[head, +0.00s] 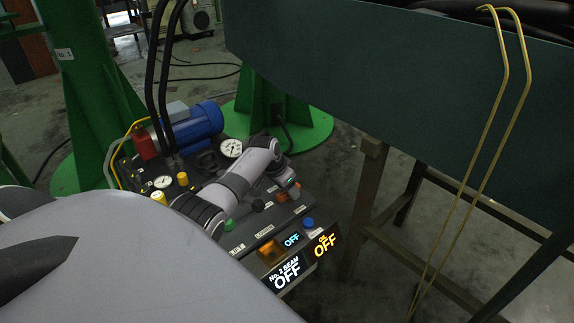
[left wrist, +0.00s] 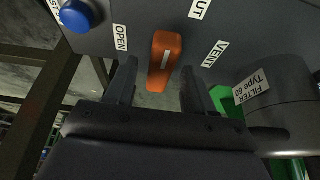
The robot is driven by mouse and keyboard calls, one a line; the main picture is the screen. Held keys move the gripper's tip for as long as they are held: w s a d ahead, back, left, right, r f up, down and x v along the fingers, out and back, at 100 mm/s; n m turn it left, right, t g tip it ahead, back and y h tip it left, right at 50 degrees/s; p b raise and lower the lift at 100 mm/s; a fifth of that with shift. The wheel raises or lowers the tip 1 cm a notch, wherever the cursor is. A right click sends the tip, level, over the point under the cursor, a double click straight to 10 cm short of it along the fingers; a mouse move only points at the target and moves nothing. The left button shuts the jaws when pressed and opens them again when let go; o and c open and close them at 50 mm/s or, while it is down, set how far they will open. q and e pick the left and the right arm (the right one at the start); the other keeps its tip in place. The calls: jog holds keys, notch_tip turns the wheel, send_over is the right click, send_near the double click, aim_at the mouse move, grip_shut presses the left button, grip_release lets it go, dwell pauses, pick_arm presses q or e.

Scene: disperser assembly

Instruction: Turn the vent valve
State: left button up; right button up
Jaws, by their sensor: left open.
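The vent valve's orange handle (left wrist: 163,62) shows in the left wrist view, with a pale stripe on it. An OPEN label (left wrist: 121,38) is to its left and a VENT label (left wrist: 214,54) to its right. The handle points more toward OPEN than VENT, slightly tilted. My left gripper (left wrist: 160,84) is open, with one finger on each side of the handle's lower end and gaps visible on both sides. In the head view my left gripper (head: 292,187) is over the dark panel and partly hides the valve area. My right gripper is not in view.
A blue button (left wrist: 75,15) is near the valve, and a filter (left wrist: 282,100) is to its right.

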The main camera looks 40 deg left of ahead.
pick_arm(q)
grip_shut()
